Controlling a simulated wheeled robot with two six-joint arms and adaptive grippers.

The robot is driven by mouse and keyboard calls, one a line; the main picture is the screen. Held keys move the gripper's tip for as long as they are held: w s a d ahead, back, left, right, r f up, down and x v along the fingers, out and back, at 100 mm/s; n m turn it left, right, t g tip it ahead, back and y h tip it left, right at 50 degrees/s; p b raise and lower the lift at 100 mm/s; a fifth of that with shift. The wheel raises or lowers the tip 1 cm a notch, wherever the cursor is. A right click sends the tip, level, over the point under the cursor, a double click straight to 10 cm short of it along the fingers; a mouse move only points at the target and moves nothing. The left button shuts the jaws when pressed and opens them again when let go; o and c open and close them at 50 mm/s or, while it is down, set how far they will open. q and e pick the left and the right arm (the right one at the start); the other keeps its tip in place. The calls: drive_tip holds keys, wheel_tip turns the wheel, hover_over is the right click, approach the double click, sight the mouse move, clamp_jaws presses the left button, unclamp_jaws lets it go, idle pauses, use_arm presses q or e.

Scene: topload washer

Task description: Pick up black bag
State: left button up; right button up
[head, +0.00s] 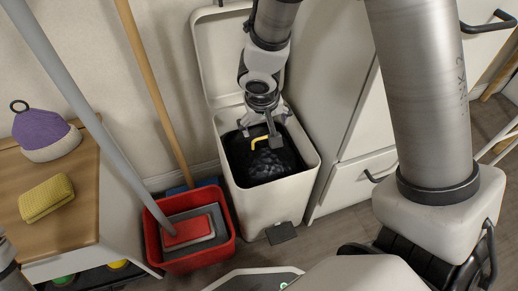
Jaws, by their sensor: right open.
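The black bag (270,166) lines an open white bin (262,211), and its dark wrinkled surface shows inside. A yellow tie or handle (258,141) stands up near the middle of the bag. My right gripper (262,136) points down into the bin mouth, open, with its fingers right at the yellow tie. I cannot tell whether the fingers touch the tie. The gripper hides the back part of the bag. My left gripper is not in view.
The bin's lid (218,50) stands raised behind the gripper. A red bucket (190,247) with a mop is left of the bin. A white cabinet (350,185) stands close on the right. A wooden counter (66,215) at left holds a yellow sponge (46,198) and a purple item (42,130).

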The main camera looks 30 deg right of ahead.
sight(265, 137)
drive_tip(key=b+x, duration=0.2)
drive_tip(key=x, duration=0.1)
drive_tip(key=b+x, duration=0.1)
drive_tip(key=x, duration=0.2)
drive_tip(key=shift+w+a+f+b, duration=0.1)
drive_tip(key=shift+a+f+b, duration=0.05)
drive_tip(key=shift+f+b, duration=0.2)
drive_tip(key=shift+r, duration=0.2)
drive_tip(key=c, duration=1.5)
drive_tip(key=shift+o, duration=0.2)
